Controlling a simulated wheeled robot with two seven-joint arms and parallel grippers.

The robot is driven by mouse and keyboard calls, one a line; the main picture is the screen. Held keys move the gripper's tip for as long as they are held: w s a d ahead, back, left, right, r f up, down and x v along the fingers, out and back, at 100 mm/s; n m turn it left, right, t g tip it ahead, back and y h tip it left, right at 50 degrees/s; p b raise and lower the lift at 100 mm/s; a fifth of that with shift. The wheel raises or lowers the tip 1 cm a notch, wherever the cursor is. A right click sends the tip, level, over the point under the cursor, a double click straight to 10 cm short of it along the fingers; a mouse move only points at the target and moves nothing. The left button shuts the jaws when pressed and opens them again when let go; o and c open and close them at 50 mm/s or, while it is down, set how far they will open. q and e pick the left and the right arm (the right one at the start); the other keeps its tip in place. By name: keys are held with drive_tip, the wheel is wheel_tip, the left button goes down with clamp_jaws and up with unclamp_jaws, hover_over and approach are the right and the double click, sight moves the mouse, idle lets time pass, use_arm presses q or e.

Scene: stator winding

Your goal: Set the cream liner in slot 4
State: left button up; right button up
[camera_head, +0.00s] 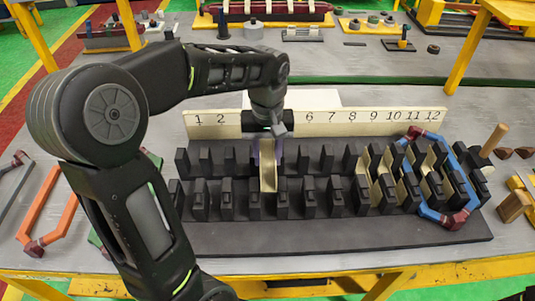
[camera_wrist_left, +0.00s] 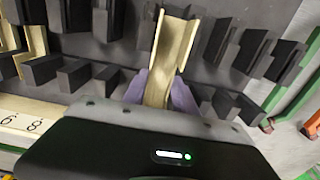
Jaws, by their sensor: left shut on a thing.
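The cream liner (camera_head: 268,172) is a long channel-shaped piece. In the head view it stands at the fourth gap from the left between the black teeth of the stator block (camera_head: 330,233). My left gripper (camera_head: 267,148) is at its far end, with purple fingers shut on it. In the left wrist view the liner (camera_wrist_left: 172,48) runs away from between the purple fingers (camera_wrist_left: 161,92), with black teeth on both sides. I cannot tell whether it rests on the slot floor. My right gripper is not in view.
A numbered board (camera_head: 355,123) stands behind the teeth; my arm hides numbers 3 to 5. Several cream liners (camera_head: 386,188) sit in right-hand slots. A blue coil with maroon ends (camera_head: 459,180) surrounds the right-hand teeth. An orange coil (camera_head: 60,206) lies left. Gaps beside the held liner look empty.

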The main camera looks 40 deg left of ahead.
sight(268, 172)
use_arm(q)
drive_tip(key=shift+f, duration=0.3)
drive_tip(key=shift+f+b, duration=2.4)
drive_tip(key=shift+f, duration=0.6)
drive_tip(key=shift+f+b, duration=0.6)
drive_tip(key=shift+f, duration=0.25)
drive_tip(key=o, duration=1.1)
drive_tip(key=shift+c, duration=0.2)
drive_tip(key=shift+r, duration=0.1)
drive_tip(key=shift+r+p, duration=0.65)
drive_tip(key=shift+r, duration=0.1)
